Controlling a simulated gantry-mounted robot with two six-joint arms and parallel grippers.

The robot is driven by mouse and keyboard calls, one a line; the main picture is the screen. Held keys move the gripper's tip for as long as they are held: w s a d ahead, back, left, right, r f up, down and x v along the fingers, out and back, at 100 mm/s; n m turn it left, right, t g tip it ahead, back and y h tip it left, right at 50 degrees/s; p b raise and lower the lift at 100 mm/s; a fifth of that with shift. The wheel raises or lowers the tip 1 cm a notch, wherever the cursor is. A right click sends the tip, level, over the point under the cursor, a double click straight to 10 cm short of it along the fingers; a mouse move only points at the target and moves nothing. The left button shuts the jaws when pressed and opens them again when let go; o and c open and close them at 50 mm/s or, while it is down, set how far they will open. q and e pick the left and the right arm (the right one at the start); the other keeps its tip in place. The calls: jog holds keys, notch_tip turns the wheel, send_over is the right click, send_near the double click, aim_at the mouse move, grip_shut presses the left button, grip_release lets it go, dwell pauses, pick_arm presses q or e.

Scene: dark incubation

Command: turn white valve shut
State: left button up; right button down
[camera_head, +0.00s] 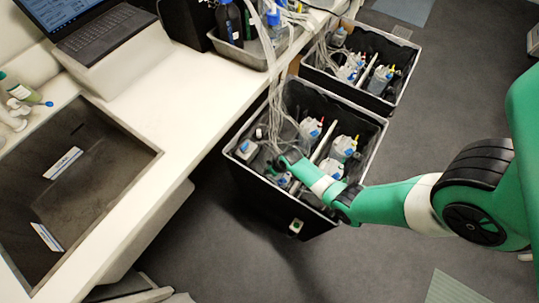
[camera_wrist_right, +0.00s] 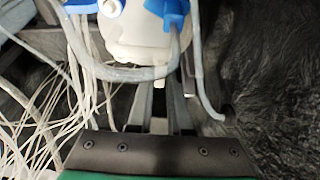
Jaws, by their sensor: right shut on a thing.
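My right gripper (camera_head: 284,163) reaches down into the near black crate (camera_head: 240,182) in the head view. In the right wrist view its dark fingers (camera_wrist_right: 165,100) point up the picture and lie close together. They end under a translucent bottle (camera_wrist_right: 145,38) with blue fittings (camera_wrist_right: 170,12) and a grey tube (camera_wrist_right: 130,73). A small white piece, apparently the white valve (camera_wrist_right: 187,83), shows at the fingertips. The gripper is shut on it, though the tube and bottle partly hide the contact. My left gripper is not in view.
Thin pale tubes (camera_head: 274,100) run from the bench down into the near crate, crowding the gripper's left side. A second black crate (camera_head: 388,110) stands behind. The white bench (camera_head: 190,100) with a laptop (camera_head: 105,30) is at left. Grey floor (camera_head: 420,150) is open at right.

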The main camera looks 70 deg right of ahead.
jog(key=shift+m+h, duration=0.3)
jog(key=shift+m, duration=0.6)
jog(key=shift+m+g, duration=0.3)
jog(key=shift+m, duration=0.3)
jog(key=c, duration=0.8)
grip_release()
jog(key=shift+h, duration=0.3)
jog(key=shift+c, duration=0.2)
